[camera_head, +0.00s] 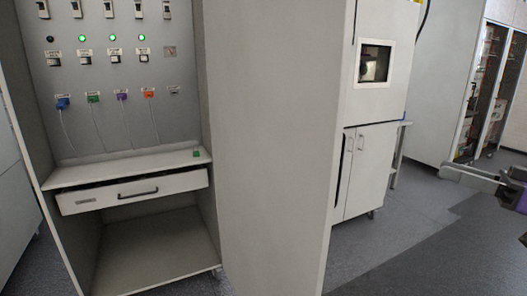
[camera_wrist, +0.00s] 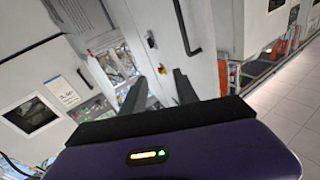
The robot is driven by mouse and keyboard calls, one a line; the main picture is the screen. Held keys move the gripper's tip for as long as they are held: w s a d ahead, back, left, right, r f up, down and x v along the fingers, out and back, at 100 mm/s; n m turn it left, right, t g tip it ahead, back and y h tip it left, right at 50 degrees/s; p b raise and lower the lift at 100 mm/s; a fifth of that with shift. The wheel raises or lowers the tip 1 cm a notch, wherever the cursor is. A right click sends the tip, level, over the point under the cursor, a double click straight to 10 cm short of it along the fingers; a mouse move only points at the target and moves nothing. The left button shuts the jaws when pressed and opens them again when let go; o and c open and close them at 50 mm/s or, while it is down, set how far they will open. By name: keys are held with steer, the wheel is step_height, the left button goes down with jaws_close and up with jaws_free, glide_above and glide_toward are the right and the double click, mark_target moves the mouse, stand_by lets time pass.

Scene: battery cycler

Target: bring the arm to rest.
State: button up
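My gripper (camera_head: 474,178) is at the right edge of the head view, out over the floor and apart from the cabinets. Only its grey fingers and a bit of its dark and purple body show there. In the wrist view, the two dark fingers of my gripper (camera_wrist: 160,84) stand apart with nothing held between them. The purple gripper body (camera_wrist: 180,158) carries a small lit orange and green indicator. Most of my arm is out of view.
The cycler cabinet (camera_head: 124,22) stands at left with coloured plugs, green lights and a drawer (camera_head: 135,192). A small green item (camera_head: 196,153) lies on its ledge. A white machine (camera_head: 379,110) stands behind, glass-door cabinets (camera_head: 485,90) at far right. The floor (camera_head: 440,240) at lower right is clear.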

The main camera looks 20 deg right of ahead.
steer(key=w+d+f+m+t+h, duration=0.2)
steer(key=w+d+f+m+h, duration=0.2)
steer(key=d+f+m+h, duration=0.6)
steer(key=s+a+f+m+g+h+p, duration=0.25)
steer(key=s+a+f+m+h, duration=0.2)
steer(key=a+f+h, duration=0.5)
steer(key=s+a+f+n+y, duration=0.2)
steer(key=s+a, duration=0.6)
steer(key=a, duration=0.4)
steer(key=s+a+f+n+g+y+p, duration=0.1)
steer(key=s+a+f+n+y, duration=0.1)
steer(key=s+a+n+y, duration=0.3)
steer(key=s+a+f+n+y+p, duration=0.1)
steer(key=s+a+n+y, duration=0.2)
steer(key=s+a, duration=1)
steer(key=a+y, duration=0.1)
steer(key=a, duration=0.5)
steer(key=shift+a+f+g, duration=0.35)
steer(key=shift+f, duration=0.05)
steer(key=shift+w+n, duration=0.1)
steer(key=shift+n, duration=0.15)
